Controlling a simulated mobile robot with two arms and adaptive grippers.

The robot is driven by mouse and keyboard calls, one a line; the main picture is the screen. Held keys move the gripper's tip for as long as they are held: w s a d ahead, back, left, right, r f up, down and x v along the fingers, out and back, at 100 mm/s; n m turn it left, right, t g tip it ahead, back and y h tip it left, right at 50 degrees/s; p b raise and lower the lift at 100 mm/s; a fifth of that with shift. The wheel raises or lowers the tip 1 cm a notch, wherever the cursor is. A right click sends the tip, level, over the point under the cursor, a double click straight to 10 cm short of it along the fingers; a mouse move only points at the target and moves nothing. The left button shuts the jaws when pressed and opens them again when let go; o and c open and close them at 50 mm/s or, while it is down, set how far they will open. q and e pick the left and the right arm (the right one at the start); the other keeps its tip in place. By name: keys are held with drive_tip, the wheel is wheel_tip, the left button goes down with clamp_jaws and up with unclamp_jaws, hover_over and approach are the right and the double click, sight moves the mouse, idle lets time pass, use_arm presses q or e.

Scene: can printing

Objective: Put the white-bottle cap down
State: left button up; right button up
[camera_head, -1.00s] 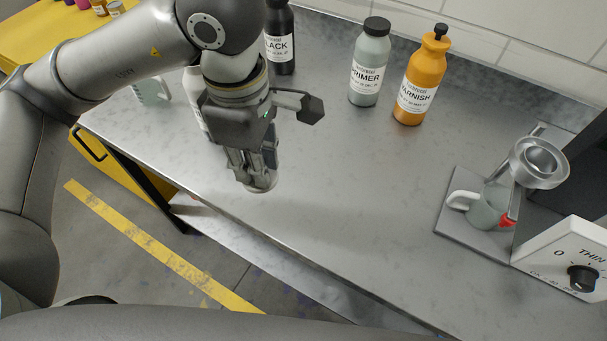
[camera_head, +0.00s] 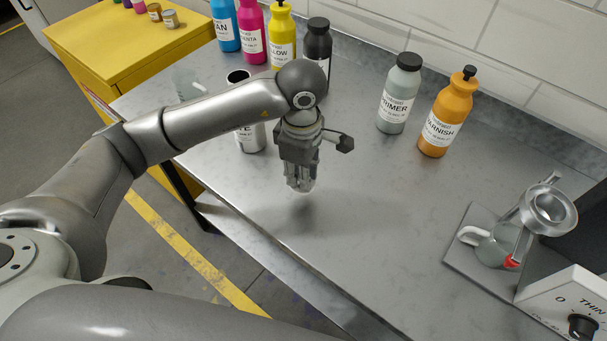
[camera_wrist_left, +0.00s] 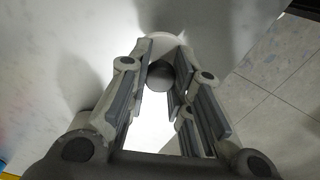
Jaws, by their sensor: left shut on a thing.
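My left gripper (camera_head: 300,185) points down over the grey worktop, to the right of and nearer than the white bottle. It is shut on the white-bottle cap (camera_wrist_left: 168,38), a pale round piece at the fingertips in the left wrist view. The fingers mostly hide the cap in the head view. I cannot tell whether it touches the worktop. The white bottle (camera_head: 249,138) stands upright with a dark open mouth, partly hidden behind my left forearm. My right gripper is not in view.
Cyan (camera_head: 225,25), magenta (camera_head: 252,35), yellow (camera_head: 282,40) and black (camera_head: 318,45) bottles stand at the back. Primer (camera_head: 396,95) and varnish (camera_head: 446,115) bottles stand right of them. A jug (camera_head: 492,248) sits at the machine. The worktop's middle (camera_head: 370,220) is clear.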

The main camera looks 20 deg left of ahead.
use_arm(q)
drive_tip(key=shift+w+a+f, duration=0.1)
drive_tip(key=shift+w+f, duration=0.4)
drive_tip(key=shift+f, duration=0.05)
drive_tip(key=f+p, duration=0.2)
drive_tip(key=shift+w+f, duration=0.2)
drive_tip(key=shift+f, duration=0.6)
drive_tip(key=shift+f+b, duration=0.25)
drive_tip(key=shift+b, duration=0.05)
drive_tip(key=o, duration=0.7)
drive_tip(key=shift+r, duration=0.1)
drive_tip(key=shift+o, duration=0.2)
